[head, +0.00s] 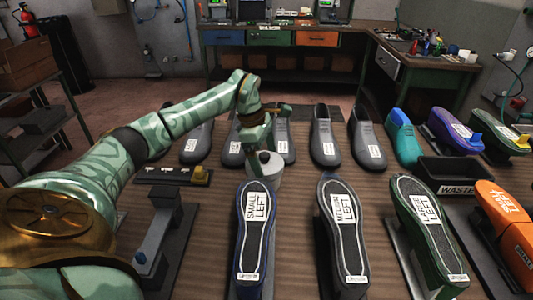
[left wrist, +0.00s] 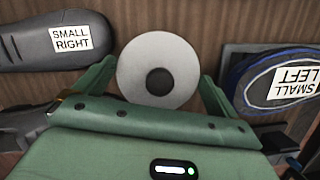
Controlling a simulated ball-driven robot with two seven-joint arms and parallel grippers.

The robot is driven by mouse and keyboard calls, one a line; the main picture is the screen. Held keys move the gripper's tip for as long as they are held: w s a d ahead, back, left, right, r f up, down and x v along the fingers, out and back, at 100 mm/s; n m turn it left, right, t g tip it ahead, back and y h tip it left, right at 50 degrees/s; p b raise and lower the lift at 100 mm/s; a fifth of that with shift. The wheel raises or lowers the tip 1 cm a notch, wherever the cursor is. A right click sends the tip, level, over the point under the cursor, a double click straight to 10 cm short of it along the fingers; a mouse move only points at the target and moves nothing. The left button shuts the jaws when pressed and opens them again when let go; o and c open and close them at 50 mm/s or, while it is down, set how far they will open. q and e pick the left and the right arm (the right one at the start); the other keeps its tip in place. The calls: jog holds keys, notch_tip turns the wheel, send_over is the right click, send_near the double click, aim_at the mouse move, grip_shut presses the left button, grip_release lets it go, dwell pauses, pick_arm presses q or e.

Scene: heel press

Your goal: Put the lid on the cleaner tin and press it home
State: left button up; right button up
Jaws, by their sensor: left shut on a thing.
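The pale cylindrical cleaner tin (head: 264,175) stands upright on the bench, partly hidden behind the SMALL LEFT sole. A pale round lid with a dark knob in its middle is on top of the tin, and it fills the space between the fingers in the left wrist view (left wrist: 135,72). My left gripper (head: 265,142) is at the tin's top, with one finger on each side of the lid; in the left wrist view the gripper (left wrist: 158,78) is shut on the lid. Whether the lid is fully seated cannot be told. My right gripper is not in view.
The SMALL LEFT sole (head: 257,235) stands just in front of the tin, and a MEDIUM LEFT sole (head: 343,230) is to its right. Grey shoes (head: 325,135) stand in a row behind. A dark WASTE tray (head: 455,172) is at the right.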

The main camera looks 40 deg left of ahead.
pick_arm(q)
jog(key=shift+f, duration=0.2)
jog(key=shift+s+r, duration=0.1)
jog(key=shift+r, duration=0.05)
jog(key=shift+p, duration=0.35)
dwell(0.5)
jog(key=shift+f, duration=0.35)
